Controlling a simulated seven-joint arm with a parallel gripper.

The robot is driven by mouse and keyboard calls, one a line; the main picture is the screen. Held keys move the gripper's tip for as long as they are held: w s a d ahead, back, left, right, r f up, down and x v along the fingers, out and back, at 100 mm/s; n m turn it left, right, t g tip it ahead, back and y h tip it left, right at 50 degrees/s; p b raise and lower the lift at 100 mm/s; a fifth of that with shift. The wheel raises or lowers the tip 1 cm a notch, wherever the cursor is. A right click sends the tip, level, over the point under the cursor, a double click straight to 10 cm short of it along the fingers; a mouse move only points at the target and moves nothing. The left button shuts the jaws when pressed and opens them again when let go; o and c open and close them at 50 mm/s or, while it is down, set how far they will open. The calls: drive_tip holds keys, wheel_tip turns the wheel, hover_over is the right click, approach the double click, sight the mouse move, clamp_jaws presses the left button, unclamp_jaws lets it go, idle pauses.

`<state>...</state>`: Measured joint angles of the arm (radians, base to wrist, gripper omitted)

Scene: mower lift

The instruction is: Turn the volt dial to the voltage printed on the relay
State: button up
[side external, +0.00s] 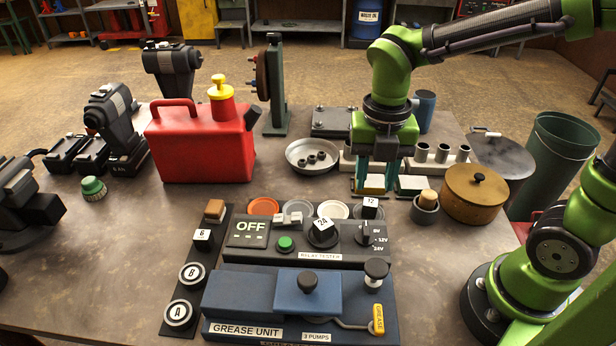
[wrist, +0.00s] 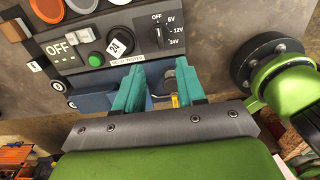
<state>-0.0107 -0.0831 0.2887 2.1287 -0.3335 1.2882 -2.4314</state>
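The relay tester (side external: 262,242) stands mid-table with its display reading OFF. A black relay (side external: 322,234) with a white label printed 24 sits on its top; it also shows in the wrist view (wrist: 117,45). The black volt dial (side external: 365,234) is at the tester's right end, beside the marks 6V, 12V and 24V.
A green button (side external: 285,243) is on the tester. A block labelled 12 (side external: 370,205) stands just behind the dial; a block labelled 6 (side external: 203,238) is at left. The grease unit (side external: 240,300) is in front. A red can (side external: 200,145) and metal dish (side external: 300,167) stand behind.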

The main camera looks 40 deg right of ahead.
sight(367, 228)
wheel_tip(367, 228, down, 12)
drive_tip(key=shift+f, duration=0.25)
clamp_jaws()
